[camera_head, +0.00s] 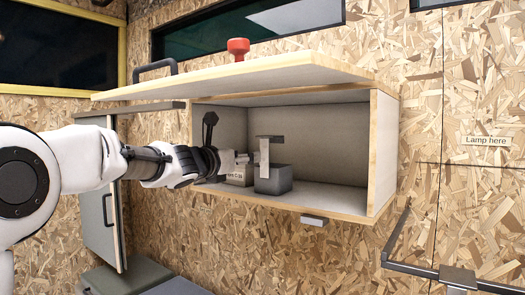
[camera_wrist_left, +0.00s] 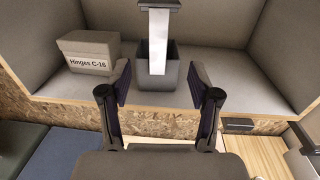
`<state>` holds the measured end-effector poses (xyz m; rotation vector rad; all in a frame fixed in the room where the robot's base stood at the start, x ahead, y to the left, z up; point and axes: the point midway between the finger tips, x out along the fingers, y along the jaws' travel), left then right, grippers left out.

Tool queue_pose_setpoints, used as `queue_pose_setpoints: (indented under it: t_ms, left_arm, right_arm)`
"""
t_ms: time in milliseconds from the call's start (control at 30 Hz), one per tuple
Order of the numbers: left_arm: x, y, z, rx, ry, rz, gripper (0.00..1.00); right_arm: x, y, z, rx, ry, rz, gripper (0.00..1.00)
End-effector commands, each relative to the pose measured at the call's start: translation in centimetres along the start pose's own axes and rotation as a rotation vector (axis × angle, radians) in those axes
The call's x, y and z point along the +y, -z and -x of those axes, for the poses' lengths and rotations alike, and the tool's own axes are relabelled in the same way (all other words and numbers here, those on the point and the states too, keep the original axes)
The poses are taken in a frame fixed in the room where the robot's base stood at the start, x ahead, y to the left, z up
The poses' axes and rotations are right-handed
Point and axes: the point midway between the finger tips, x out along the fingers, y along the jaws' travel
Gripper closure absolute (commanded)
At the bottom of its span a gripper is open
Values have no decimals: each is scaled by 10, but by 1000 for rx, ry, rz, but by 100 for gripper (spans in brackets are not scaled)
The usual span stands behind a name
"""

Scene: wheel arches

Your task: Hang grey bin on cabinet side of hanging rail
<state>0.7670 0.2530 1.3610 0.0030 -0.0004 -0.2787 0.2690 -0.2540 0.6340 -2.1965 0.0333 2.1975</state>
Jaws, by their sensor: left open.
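The grey bin (camera_head: 273,181) stands upright inside the open wall cabinet (camera_head: 384,150). A pale metal strip with a flat top piece rises above it. In the left wrist view the bin (camera_wrist_left: 182,77) is straight ahead, with the strip in front of its opening. My left gripper (camera_head: 246,160) reaches into the cabinet from the left. Its jaws (camera_wrist_left: 160,84) are open, one finger toward each side of the bin, with nothing gripped. The dark hanging rail (camera_head: 412,268) is on the wall at the lower right, below the cabinet. My right gripper is not in view.
A box labelled Hinges C-16 (camera_wrist_left: 90,54) stands left of the bin, partly hidden by my gripper in the head view. The cabinet's raised flap (camera_head: 235,76) spans above, with a red knob (camera_head: 238,48) over it. The cabinet's right half is empty.

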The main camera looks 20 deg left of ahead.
Motion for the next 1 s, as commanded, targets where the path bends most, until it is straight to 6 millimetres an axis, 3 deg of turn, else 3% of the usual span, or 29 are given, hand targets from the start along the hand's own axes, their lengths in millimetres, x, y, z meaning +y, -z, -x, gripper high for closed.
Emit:
queue_pose_setpoints:
  t_ms: [33,700,1000]
  left_arm:
    - [0,-4,-8,2,0,1,38]
    - [0,-5,-102,3,0,1,38]
    - [0,0,-118,1,0,1,38]
  right_arm:
    - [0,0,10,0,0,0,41]
    - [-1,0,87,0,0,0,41]
    - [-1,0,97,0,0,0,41]
